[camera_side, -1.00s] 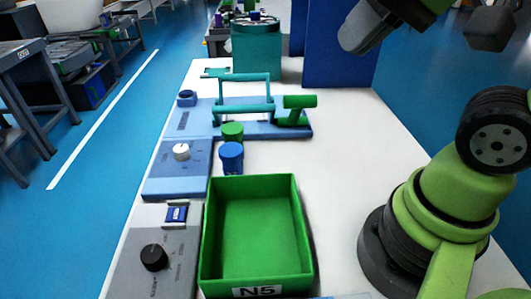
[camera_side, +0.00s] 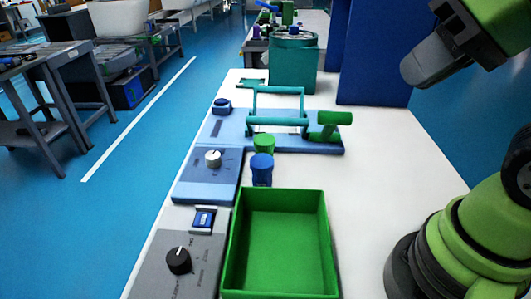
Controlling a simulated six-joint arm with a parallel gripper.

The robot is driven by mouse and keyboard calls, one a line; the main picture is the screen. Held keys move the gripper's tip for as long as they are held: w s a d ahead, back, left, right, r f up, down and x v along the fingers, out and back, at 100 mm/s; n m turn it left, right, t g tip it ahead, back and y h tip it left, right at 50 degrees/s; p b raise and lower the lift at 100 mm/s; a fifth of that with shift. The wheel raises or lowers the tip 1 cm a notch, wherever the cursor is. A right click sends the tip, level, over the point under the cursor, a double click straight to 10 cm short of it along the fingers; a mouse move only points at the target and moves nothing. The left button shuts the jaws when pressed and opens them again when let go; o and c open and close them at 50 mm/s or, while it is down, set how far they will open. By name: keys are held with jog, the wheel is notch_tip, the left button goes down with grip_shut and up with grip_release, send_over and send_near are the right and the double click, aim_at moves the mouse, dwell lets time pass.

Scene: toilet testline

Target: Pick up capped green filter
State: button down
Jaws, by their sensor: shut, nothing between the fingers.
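A short green cylinder (camera_side: 264,145) with a wider top stands upright at the front edge of the blue fixture plate. It looks like the green filter, but I cannot tell whether its top is a separate cap. A blue cylinder (camera_side: 262,170) of similar shape stands upright just in front of it and hides part of its lower side. My gripper (camera_side: 413,73), grey and blunt, is at the upper right, raised above the table. It is shut and empty, well to the right of both cylinders and apart from them.
An open, empty green bin (camera_side: 280,193) stands in front. A teal handle frame (camera_side: 278,91) and a green post with a crossbar (camera_side: 335,119) are on the plate behind. Knob panels (camera_side: 180,261) line the left. A teal drum (camera_side: 293,66) stands behind. The white table's right side is clear.

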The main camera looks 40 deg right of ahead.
jog(key=c, duration=1.8)
grip_release()
jog(key=o, duration=1.5)
jog(key=n+g+h, duration=0.2)
jog(key=n+g, duration=0.2)
jog(key=g, duration=0.2)
send_over(264, 139)
jog(key=s, duration=0.2)
jog(key=f, duration=1.9)
jog(key=shift+w+a+f, duration=0.2)
jog(key=shift+w+f, duration=0.05)
jog(key=shift+f, duration=0.1)
jog(key=shift+t, duration=0.3)
jog(key=shift+w+d+f, duration=0.1)
jog(key=shift+w+f, duration=0.15)
jog(key=shift+f, duration=0.65)
jog(key=shift+w+d+f, duration=0.1)
jog(key=shift+w+f, duration=0.15)
jog(key=shift+f, duration=0.7)
jog(key=shift+w+d+f, duration=0.1)
jog(key=shift+w+f, duration=0.15)
jog(key=shift+f, duration=0.65)
